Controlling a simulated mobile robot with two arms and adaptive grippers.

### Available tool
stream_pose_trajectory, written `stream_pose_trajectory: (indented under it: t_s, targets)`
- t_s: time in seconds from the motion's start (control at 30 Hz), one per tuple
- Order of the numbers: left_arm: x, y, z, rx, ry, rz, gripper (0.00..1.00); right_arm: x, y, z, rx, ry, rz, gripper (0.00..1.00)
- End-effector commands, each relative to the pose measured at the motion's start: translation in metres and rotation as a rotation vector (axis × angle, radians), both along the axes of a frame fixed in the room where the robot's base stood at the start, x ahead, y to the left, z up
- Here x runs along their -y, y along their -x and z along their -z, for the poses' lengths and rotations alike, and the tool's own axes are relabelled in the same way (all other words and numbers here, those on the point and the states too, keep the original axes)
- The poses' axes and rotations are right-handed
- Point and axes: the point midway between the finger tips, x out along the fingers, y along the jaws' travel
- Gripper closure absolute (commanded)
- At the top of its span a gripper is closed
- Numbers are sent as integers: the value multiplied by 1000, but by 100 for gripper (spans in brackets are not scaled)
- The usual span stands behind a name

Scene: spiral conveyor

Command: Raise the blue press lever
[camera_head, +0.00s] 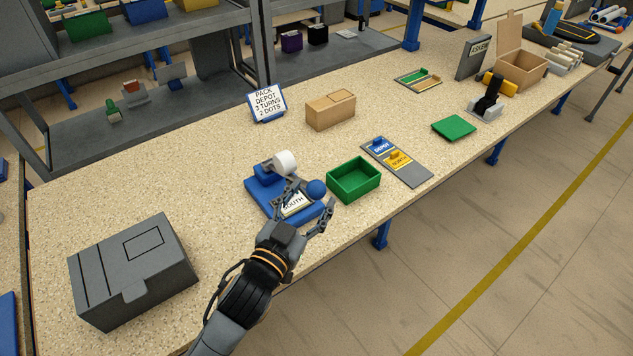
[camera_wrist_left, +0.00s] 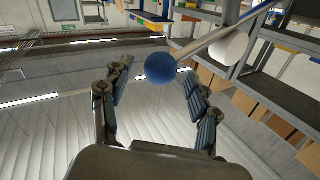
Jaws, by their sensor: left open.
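The blue press (camera_head: 262,187) stands on the speckled bench, with a white roll (camera_head: 285,162) at its back and a card reading "SOUTH" (camera_head: 294,204) on its base. Its lever ends in a round blue knob (camera_head: 316,188), low over the press's right side. My left gripper (camera_head: 311,195) is open, with its fingers on either side of the knob. In the left wrist view the knob (camera_wrist_left: 160,68) sits between the fingertips (camera_wrist_left: 154,75), nearer the left one, with no clear contact. The lever rod (camera_wrist_left: 205,40) runs up to the right. My right gripper is out of view.
A green bin (camera_head: 354,190) stands close right of the press. A grey box (camera_head: 134,270) is at front left. A sign (camera_head: 267,103) and a cardboard box (camera_head: 330,110) stand behind. A grey label board (camera_head: 410,172) lies further right.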

Motion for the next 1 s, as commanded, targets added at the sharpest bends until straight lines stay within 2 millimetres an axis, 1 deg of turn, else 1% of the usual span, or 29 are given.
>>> stream_pose_trajectory:
  t_s: [0.03, 0.1, 0.2, 0.37, 0.57, 0.6, 0.67, 0.7, 0.87, 0.9, 1.0]
  targets:
    - [4, -8, -3, 1, 0, 0, 39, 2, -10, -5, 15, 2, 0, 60]
    - [8, -16, -2, 0, 0, -1, 39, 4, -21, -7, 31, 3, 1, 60]
    - [11, -24, -1, 0, 0, -1, 39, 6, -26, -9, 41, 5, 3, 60]
    - [14, -29, 0, 0, 0, 0, 39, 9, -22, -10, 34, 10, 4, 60]
    - [14, -29, 0, 0, 0, 0, 39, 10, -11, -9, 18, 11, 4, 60]
    - [14, -29, 0, 0, 0, 0, 43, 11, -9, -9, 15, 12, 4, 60]
    - [14, -29, 0, 0, 0, 0, 55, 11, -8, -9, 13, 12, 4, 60]
    - [14, -28, 0, 0, 0, 0, 63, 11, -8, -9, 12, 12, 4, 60]
    - [14, -28, 0, 0, 1, 0, 96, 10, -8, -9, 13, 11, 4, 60]
    - [14, -28, 0, -1, 0, 0, 100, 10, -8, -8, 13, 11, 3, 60]
    - [14, -28, 1, -2, 1, 0, 100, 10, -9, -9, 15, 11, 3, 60]
